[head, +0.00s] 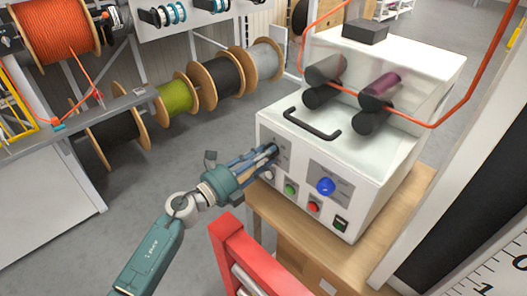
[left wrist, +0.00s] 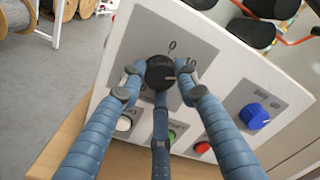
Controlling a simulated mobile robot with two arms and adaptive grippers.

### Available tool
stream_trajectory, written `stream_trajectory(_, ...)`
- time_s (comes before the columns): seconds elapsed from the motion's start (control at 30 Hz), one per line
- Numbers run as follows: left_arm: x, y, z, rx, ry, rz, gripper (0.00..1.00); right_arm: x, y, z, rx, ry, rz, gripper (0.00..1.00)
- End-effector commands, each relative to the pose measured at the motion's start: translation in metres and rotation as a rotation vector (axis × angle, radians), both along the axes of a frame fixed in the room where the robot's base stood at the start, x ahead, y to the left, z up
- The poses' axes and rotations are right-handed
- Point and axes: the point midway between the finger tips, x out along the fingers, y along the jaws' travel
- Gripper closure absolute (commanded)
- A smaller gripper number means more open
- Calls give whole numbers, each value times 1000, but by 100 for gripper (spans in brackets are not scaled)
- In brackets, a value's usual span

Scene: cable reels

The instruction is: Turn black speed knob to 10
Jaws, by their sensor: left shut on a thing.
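The black speed knob (left wrist: 160,72) sits on a grey plate on the front panel of a white machine (head: 345,160). My left gripper (head: 268,155) reaches the panel's left side, and its blue fingers are closed around the knob, as the left wrist view (left wrist: 160,82) shows. The knob's light pointer mark faces right, toward the printed 10 (left wrist: 192,62). A 0 is printed above the knob. In the head view the fingers mostly hide the knob. My right gripper is in neither view.
A blue knob (head: 326,186) is right of the black one. A green button (head: 291,189), a red button (head: 314,206) and a dark switch (head: 341,224) lie below. The machine stands on a wooden table (head: 262,207). A red frame (head: 233,250) stands close in front.

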Motion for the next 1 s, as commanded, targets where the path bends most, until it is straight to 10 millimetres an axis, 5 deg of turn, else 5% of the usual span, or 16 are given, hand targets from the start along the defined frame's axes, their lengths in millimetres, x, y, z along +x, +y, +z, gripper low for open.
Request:
stream_trajectory(0.8, -5, -4, -9, -86, 106, -11, 95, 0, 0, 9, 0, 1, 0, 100)
stream_trajectory(0.83, -5, -4, -9, -86, 106, -11, 67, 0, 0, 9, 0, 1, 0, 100)
stream_trajectory(0.9, -5, -4, -9, -86, 105, -11, 53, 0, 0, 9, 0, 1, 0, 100)
stream_trajectory(1.0, -4, -3, -7, -88, 102, -8, 50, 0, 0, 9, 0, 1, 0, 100)
